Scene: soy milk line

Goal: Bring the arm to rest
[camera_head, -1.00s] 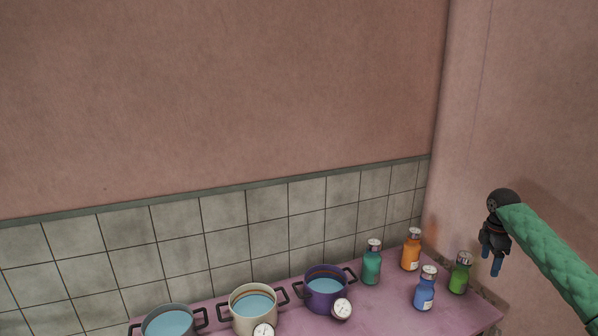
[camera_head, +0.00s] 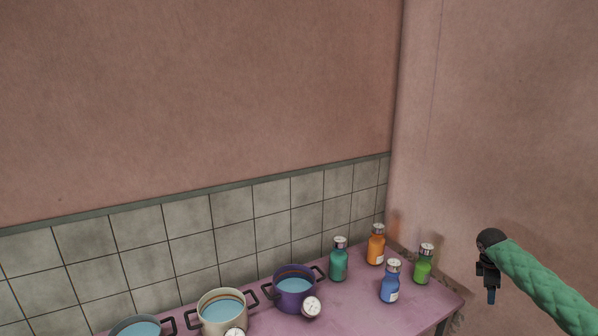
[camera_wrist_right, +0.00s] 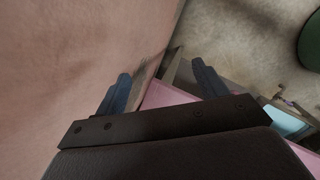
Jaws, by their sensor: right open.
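My right gripper (camera_head: 490,297) hangs at the right of the head view, in front of the side wall and to the right of the table's end. Its arm has a green padded sleeve. In the right wrist view its two blue-grey fingers (camera_wrist_right: 160,90) are spread apart with nothing between them. It touches none of the bottles. My left gripper does not show in either view.
The pink table (camera_head: 355,300) holds a green (camera_head: 338,262), an orange (camera_head: 376,246), a blue (camera_head: 390,284) and a lime bottle (camera_head: 423,266). Purple (camera_head: 294,304), cream (camera_head: 222,318) and grey pots (camera_head: 135,328) hold pale blue liquid. Walls stand behind and to the right.

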